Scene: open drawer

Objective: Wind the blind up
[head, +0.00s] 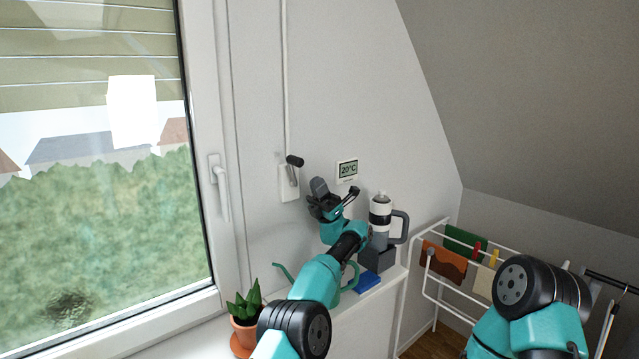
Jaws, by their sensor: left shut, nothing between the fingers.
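The blind (90,50) hangs behind the window glass at the upper left, its beige slats covering roughly the top third of the pane. A thin white crank rod (286,90) runs down the wall right of the window. It ends at a black handle grip (294,161) by a white wall plate (289,184) with a grey metal part. My left gripper (334,197) is just right of and below the handle, apart from it in the picture. It is shut and empty. My right arm shows at the lower right, but its gripper is out of view.
A thermostat (347,170) reading 20°C is on the wall near my left gripper. A bottle with a grey handle (380,218), blue sponge (367,281), green watering can (349,277) and potted plant (245,325) stand on the sill. A drying rack (432,290) is at right.

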